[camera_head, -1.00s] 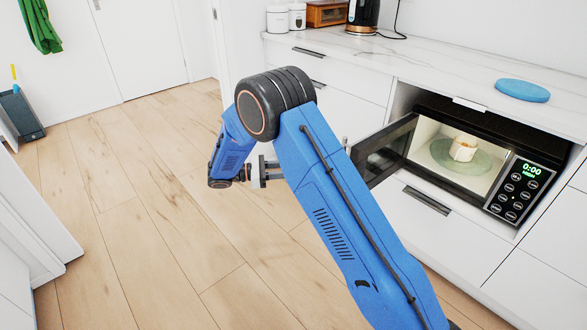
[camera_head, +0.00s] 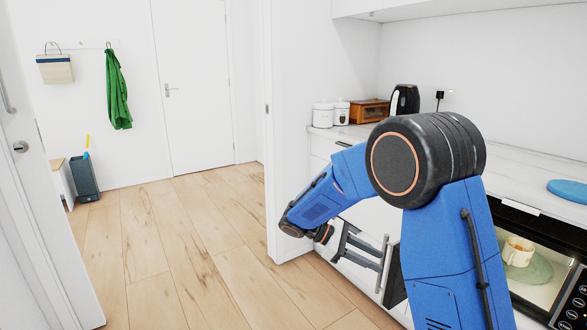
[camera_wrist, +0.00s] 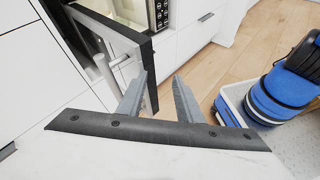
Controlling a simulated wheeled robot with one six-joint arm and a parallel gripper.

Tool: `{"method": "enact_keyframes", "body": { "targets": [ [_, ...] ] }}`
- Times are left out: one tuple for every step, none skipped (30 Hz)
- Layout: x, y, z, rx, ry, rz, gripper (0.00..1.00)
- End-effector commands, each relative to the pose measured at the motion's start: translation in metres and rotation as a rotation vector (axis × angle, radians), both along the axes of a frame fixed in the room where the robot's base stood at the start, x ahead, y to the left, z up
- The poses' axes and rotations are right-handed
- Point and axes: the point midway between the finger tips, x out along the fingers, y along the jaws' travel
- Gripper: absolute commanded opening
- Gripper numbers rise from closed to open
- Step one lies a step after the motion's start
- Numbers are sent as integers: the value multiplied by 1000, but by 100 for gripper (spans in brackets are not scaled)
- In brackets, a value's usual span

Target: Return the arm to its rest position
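My arm is bent in front of the counter. My gripper (camera_head: 382,255) points right in the head view, low in front of the white cabinets. The open microwave door (camera_head: 396,284) is close to the fingers in the head view and partly hidden by my arm.
The microwave (camera_head: 575,300) is cut off at the right, with a white cup (camera_head: 518,252) inside. The wooden floor (camera_head: 170,260) is clear to the left.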

Motion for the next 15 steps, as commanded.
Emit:
{"method": "enact_keyframes", "body": {
  "targets": [
    [-9, -8, 7, 27, -23, -19, 32],
    [-13, -11, 10, 44, -36, -31, 32],
    [-20, -16, 13, 67, -53, -45, 32],
    [-24, -19, 15, 82, -66, -55, 32],
    [-29, -22, 18, 98, -79, -66, 32],
    [-35, -26, 21, 120, -98, -81, 32],
    [-40, -29, 23, 135, -110, -92, 32],
    [-46, -32, 25, 152, -124, -103, 32],
    [-52, -36, 28, 175, -144, -118, 32],
    [-58, -39, 31, 192, -159, -132, 32],
    [-63, -42, 33, 210, -176, -144, 32],
    [-71, -46, 36, 233, -197, -160, 32],
    [-77, -48, 38, 252, -213, -174, 32],
    [-83, -51, 40, 270, -231, -187, 32],
    [-91, -54, 42, 294, -254, -206, 32]
  ]
}}
